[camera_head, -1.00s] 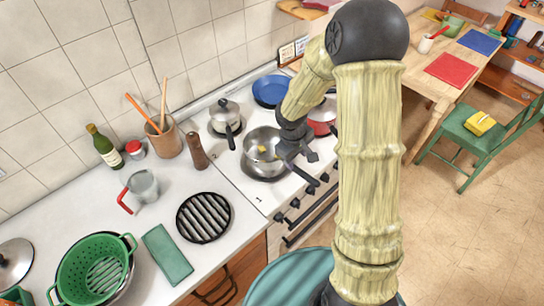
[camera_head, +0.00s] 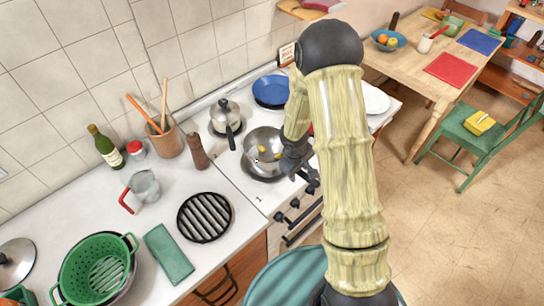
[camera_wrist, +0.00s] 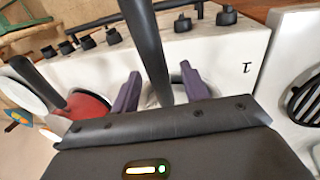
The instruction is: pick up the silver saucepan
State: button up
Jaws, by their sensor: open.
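The silver saucepan (camera_head: 258,136) is an open, shiny pan on the stove, with a few yellow pieces inside. My gripper (camera_head: 304,172) is at its right side in the head view, where the arm hides part of the rim and most of the handle. In the wrist view my gripper (camera_wrist: 160,92) has its two dark purple fingers apart. A long dark bar, apparently the saucepan's handle (camera_wrist: 146,40), runs between them. There is a gap on both sides, and I cannot tell the depth between bar and fingers.
A lidded silver pot (camera_head: 224,113) and a blue pan (camera_head: 270,91) stand on the stove behind. A red pan (camera_wrist: 85,106) is close by in the wrist view. Stove knobs (camera_wrist: 180,22) line the front edge. A pepper mill (camera_head: 197,151) stands left of the saucepan.

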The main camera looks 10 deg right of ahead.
jog(key=shift+d+f, duration=0.1)
jog(key=shift+f, duration=0.35)
jog(key=shift+c, duration=0.5)
jog(key=shift+w+r, duration=0.1)
grip_shut()
